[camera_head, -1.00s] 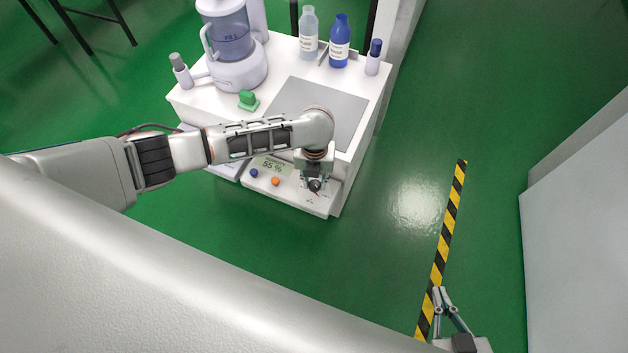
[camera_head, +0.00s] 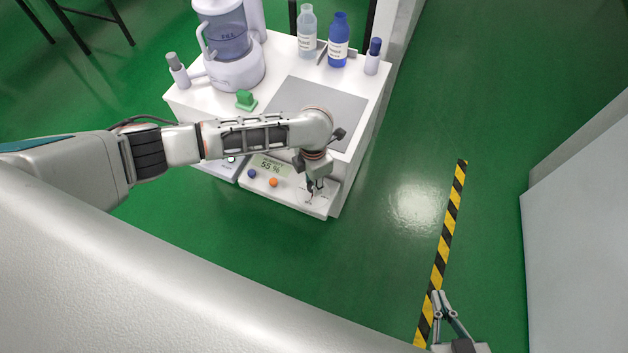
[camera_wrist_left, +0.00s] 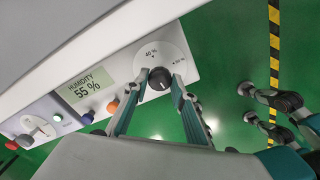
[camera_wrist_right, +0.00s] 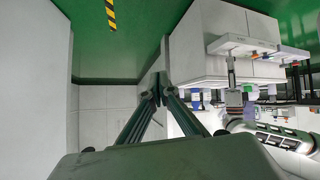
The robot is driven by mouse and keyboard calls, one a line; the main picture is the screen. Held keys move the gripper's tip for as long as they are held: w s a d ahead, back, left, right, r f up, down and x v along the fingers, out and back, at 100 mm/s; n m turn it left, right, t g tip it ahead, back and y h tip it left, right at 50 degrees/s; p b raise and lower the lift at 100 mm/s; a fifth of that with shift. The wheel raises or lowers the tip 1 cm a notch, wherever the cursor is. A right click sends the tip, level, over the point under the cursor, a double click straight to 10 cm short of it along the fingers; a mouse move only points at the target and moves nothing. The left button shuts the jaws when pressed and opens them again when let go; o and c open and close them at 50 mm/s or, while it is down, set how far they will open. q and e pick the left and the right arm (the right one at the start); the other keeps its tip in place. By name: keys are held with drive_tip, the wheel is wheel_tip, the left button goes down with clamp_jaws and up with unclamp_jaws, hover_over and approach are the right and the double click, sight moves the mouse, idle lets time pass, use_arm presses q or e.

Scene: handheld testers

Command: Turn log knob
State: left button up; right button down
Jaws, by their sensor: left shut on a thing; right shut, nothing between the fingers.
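The log knob (camera_wrist_left: 159,79) is a dark round knob on a white dial plate marked with % values, seen in the left wrist view. My left gripper (camera_wrist_left: 160,86) is shut on the knob, with one finger on each side of it. In the head view my left gripper (camera_head: 315,187) is at the right end of the white front panel (camera_head: 290,195), and hides most of the knob. The panel's display (camera_wrist_left: 86,86) reads HUMIDITY 55 %. My right gripper (camera_head: 438,294) is shut and empty over the floor; its fingertips meet in the right wrist view (camera_wrist_right: 157,90).
A blue button (camera_head: 252,173) and an orange button (camera_head: 273,182) are left of the knob. Green floor to the right is clear, with a striped strip (camera_head: 449,235).

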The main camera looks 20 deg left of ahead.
use_arm(q)
drive_tip(key=shift+s+f+m, duration=0.25)
drive_tip(key=shift+f+m, duration=0.05)
drive_tip(key=shift+m, duration=0.7)
drive_tip(key=shift+f+m+b, duration=0.1)
drive_tip(key=shift+m+b, duration=0.35)
drive_tip(key=shift+m, duration=0.45)
drive_tip(key=shift+s+a+f+m+b, duration=0.1)
drive_tip(key=shift+s+f+m+b, duration=0.1)
drive_tip(key=shift+m+b, duration=0.55)
drive_tip(key=m+b, duration=0.4)
drive_tip(key=b, duration=0.1)
drive_tip(key=shift+s+f, duration=0.1)
drive_tip(key=shift+f, duration=0.3)
drive_tip(key=m+b, duration=0.1)
drive_tip(key=b, duration=0.3)
drive_tip(key=shift+r+m, duration=0.3)
drive_tip(key=shift+m, duration=0.05)
drive_tip(key=shift+w+r+m+b, duration=0.3)
drive_tip(key=shift+r+b, duration=0.1)
drive_tip(key=shift+b, duration=0.4)
use_arm(e)
drive_tip(key=a+r+m+t+y, duration=0.2)
drive_tip(key=a+m, duration=0.7)
drive_tip(key=a, duration=0.3)
drive_tip(key=shift+w+a+r+y, duration=0.15)
drive_tip(key=shift+a+y, duration=0.15)
drive_tip(key=shift+a, duration=0.05)
use_arm(q)
drive_tip(key=shift+w+r, duration=0.1)
